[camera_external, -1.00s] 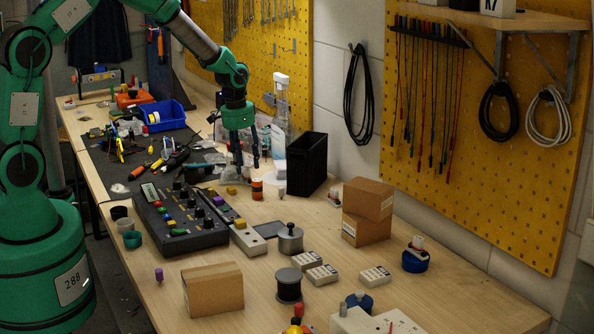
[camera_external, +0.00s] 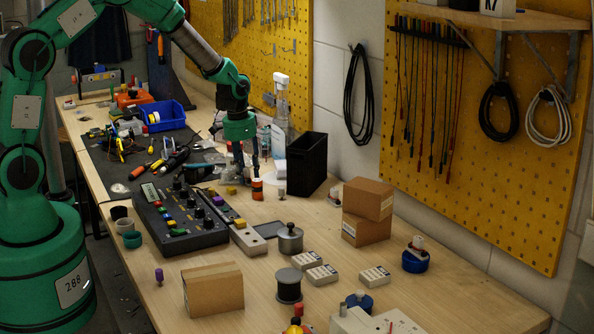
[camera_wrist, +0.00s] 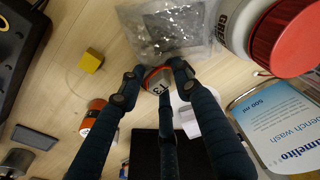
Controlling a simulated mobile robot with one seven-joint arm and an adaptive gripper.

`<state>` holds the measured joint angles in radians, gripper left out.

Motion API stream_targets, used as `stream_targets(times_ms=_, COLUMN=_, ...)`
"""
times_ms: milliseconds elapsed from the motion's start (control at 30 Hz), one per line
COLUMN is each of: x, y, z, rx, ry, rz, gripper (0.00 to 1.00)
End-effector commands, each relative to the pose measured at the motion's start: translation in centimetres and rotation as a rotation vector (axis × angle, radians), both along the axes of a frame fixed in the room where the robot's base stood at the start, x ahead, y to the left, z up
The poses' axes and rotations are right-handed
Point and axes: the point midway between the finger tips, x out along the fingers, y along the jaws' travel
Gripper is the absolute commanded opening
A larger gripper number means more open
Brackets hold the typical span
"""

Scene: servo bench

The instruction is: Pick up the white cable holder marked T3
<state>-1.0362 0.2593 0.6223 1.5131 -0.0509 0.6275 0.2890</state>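The white cable holder marked T3 (camera_wrist: 157,82) shows in the wrist view as a small pale piece with a reddish rim, on the wooden bench below my fingers. In the external view my gripper (camera_external: 246,172) points down at the bench, left of the black box. I cannot make out the holder there.
In the wrist view a clear bag (camera_wrist: 172,30) lies just beyond the holder, with a red-capped bottle (camera_wrist: 238,28) at upper right. An orange-labelled container (camera_wrist: 93,117) stands left of the fingers. A black box (camera_external: 307,163) stands close by. Bare wood lies toward the front.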

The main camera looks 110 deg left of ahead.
Motion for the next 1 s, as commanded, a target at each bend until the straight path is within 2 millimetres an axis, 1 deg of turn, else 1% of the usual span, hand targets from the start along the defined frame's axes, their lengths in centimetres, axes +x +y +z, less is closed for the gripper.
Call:
stream_targets(times_ms=33, x=0.0, y=0.0, z=0.0, rx=0.000, ry=0.000, rz=0.000, gripper=0.18)
stream_targets(times_ms=100, x=0.0, y=0.0, z=0.0, rx=0.000, ry=0.000, rz=0.000, gripper=0.04)
stream_targets(times_ms=133, x=0.0, y=0.0, z=0.0, rx=0.000, ry=0.000, rz=0.000, gripper=0.00)
stream_targets(times_ms=467, x=0.0, y=0.0, z=0.0, rx=0.000, ry=0.000, rz=0.000, gripper=0.00)
stream_targets(times_ms=633, x=0.0, y=0.0, z=0.4, rx=0.000, ry=0.000, rz=0.000, gripper=0.00)
stream_targets(times_ms=767, x=0.0, y=0.0, z=1.3, rx=0.000, ry=0.000, rz=0.000, gripper=0.00)
stream_targets(times_ms=967, x=0.1, y=0.1, z=4.0, rx=0.000, ry=0.000, rz=-0.001, gripper=0.00)
stream_targets(times_ms=1000, x=-0.3, y=-0.5, z=3.8, rx=-0.003, ry=0.002, rz=-0.001, gripper=0.00)
